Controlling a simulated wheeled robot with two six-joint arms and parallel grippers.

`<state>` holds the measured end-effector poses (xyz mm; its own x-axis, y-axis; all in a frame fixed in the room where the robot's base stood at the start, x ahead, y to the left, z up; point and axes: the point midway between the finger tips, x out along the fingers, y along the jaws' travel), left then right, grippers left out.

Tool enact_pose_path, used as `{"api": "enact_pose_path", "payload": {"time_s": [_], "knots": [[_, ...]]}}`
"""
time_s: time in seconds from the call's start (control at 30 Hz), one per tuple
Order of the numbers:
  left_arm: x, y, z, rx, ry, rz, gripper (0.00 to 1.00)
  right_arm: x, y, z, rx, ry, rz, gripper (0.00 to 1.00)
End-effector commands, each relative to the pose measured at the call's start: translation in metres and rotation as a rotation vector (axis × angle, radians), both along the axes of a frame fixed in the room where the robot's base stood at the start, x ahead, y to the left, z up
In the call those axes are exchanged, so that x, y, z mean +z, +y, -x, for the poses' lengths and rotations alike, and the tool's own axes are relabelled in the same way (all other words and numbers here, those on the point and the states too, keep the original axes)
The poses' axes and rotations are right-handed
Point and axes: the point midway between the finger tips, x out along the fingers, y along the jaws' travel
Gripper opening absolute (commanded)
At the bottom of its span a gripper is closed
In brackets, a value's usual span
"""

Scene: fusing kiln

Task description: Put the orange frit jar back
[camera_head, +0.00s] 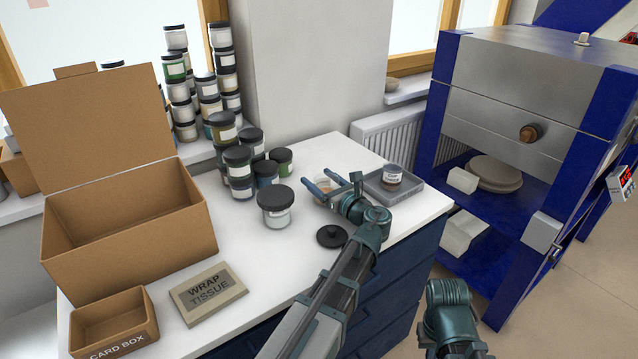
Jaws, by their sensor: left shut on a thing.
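My left gripper (326,185) is over the white counter, its fingers around a small pale jar with a hint of orange (323,184). The fingers and wrist hide much of this jar. A black round lid (331,236) lies flat on the counter in front of the gripper.
A large white jar with a black lid (276,207) stands left of the gripper. Several dark-lidded jars (237,160) crowd the back. An open cardboard box (130,240), a wrap tissue pack (208,294) and a card box (115,322) are left. The blue kiln (535,75) stands right.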

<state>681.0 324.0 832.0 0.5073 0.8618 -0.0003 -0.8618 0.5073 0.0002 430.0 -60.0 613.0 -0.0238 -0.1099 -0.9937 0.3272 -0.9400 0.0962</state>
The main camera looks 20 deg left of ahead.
Motion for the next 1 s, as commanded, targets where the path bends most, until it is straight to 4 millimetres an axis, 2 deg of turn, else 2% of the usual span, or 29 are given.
{"api": "enact_pose_path", "payload": {"time_s": [0.2, 0.23, 0.3, 0.33, 0.67, 1.0], "knots": [[-0.004, 0.000, 0.000, 0.000, -0.001, -0.001, 0.12, -0.004, 0.000, 0.000, 0.000, 0.000, 0.001, 0.00], [-0.003, 0.000, 0.000, 0.000, 0.000, 0.000, 0.84, -0.003, 0.000, 0.000, 0.000, 0.000, 0.001, 0.00], [-0.002, 0.000, 0.000, 0.000, 0.000, 0.000, 0.97, -0.002, 0.000, 0.000, 0.000, 0.000, 0.001, 0.00], [-0.002, 0.000, 0.000, 0.000, 0.000, 0.000, 1.00, -0.002, 0.000, 0.000, 0.000, 0.000, 0.001, 0.00], [0.002, -0.002, 0.001, -0.001, 0.000, 0.000, 1.00, 0.002, 0.000, 0.000, 0.000, 0.000, 0.000, 0.00], [0.001, -0.059, 0.036, -0.004, 0.000, 0.000, 1.00, 0.001, 0.000, 0.000, 0.000, 0.000, 0.000, 0.00]]}}
